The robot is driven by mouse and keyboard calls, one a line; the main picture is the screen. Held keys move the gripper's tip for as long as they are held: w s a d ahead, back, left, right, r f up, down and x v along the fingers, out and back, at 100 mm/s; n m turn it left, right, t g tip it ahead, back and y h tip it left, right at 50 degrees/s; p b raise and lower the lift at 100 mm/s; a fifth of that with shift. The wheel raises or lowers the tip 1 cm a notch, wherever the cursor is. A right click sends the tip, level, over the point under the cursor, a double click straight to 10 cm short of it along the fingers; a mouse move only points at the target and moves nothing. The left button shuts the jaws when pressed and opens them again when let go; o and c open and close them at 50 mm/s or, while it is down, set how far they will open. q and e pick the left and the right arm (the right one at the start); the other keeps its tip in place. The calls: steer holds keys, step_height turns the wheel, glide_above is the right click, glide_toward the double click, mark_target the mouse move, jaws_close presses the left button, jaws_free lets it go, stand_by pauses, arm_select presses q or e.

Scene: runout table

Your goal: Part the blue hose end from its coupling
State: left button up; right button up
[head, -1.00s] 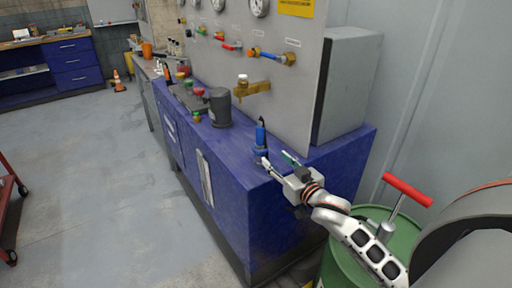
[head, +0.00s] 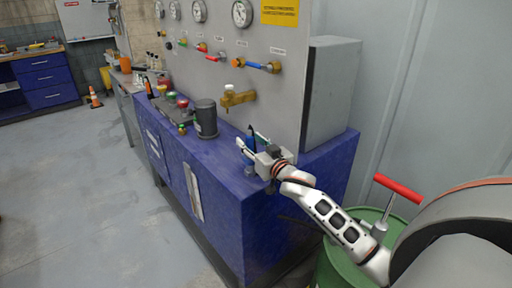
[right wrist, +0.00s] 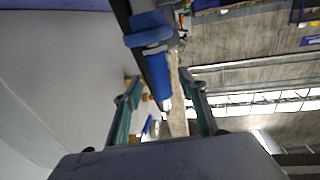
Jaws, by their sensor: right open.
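The blue hose end (head: 249,136) seems to be the upright blue piece near the front corner of the blue bench (head: 226,167). In the right wrist view, a blue body (right wrist: 150,35) with a wider collar and a dark strip beside it shows ahead of the fingers. I cannot make out where the coupling joins it. My right gripper (head: 252,146) is open at the blue piece, its fingers on either side in the head view. In the right wrist view the open fingers (right wrist: 160,82) point at the blue piece; contact is not clear. My left gripper is not in view.
A grey panel with gauges, a brass tap (head: 238,98) and a blue-handled valve (head: 257,66) rises behind the bench. A dark cylinder (head: 206,119) stands left of my gripper. A green drum (head: 340,270) with a red T-handle (head: 397,188) is at right.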

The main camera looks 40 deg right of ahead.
steer(key=shift+w, duration=0.4)
jaws_close()
steer(key=c, duration=0.7)
jaws_free()
steer(key=shift+c, duration=0.2)
jaws_close()
steer(key=shift+r, duration=0.15)
